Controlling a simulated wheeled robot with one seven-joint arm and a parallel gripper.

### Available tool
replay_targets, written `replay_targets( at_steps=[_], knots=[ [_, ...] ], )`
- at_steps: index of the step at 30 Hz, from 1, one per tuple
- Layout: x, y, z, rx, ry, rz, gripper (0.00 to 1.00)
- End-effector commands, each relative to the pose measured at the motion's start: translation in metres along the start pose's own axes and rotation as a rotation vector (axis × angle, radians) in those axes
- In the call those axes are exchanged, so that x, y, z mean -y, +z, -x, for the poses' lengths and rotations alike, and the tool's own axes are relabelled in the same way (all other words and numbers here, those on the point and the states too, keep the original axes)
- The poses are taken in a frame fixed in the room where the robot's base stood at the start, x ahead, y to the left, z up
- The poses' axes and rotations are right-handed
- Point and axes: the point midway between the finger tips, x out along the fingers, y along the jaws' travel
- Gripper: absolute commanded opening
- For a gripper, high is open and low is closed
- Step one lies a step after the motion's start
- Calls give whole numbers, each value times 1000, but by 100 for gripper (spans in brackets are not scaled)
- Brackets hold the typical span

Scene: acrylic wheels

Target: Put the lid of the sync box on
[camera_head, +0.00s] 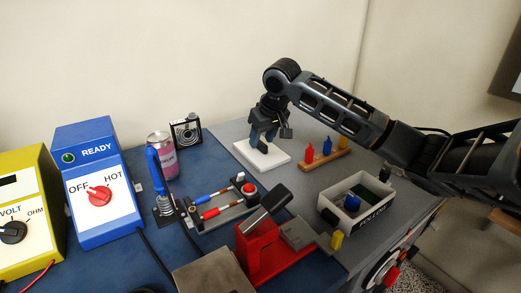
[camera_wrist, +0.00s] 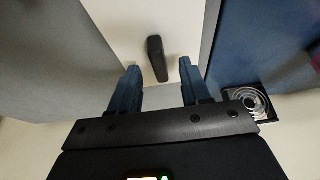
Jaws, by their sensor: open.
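A flat white lid (camera_head: 272,161) with a small dark upright handle (camera_head: 263,149) lies on the grey part of the table. My gripper (camera_head: 263,140) points down above the lid, close over the handle. In the wrist view, the blue fingers of my gripper (camera_wrist: 159,72) are spread apart. The black handle (camera_wrist: 157,58) shows between and just beyond the fingertips, with clear gaps on both sides. An open light-grey box (camera_head: 331,207) with a dark label on its front stands to the right; it has no lid on and holds a blue part and dark green parts.
A wooden rack (camera_head: 325,160) with red, blue and yellow pieces stands between lid and box. A red clamp-like device (camera_head: 262,248) and a yellow piece (camera_head: 337,240) stand in front.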

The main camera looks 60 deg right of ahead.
Motion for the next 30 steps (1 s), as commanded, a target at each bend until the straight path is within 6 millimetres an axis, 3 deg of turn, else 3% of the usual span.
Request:
replay_targets(
  at_steps=[10, 24, 30],
  knots=[
    [0, 0, -9, -1, 1, 1, 47],
    [0, 0, -9, -1, 0, 1, 2],
    [0, 0, -8, -1, 1, 1, 0]
  ],
)
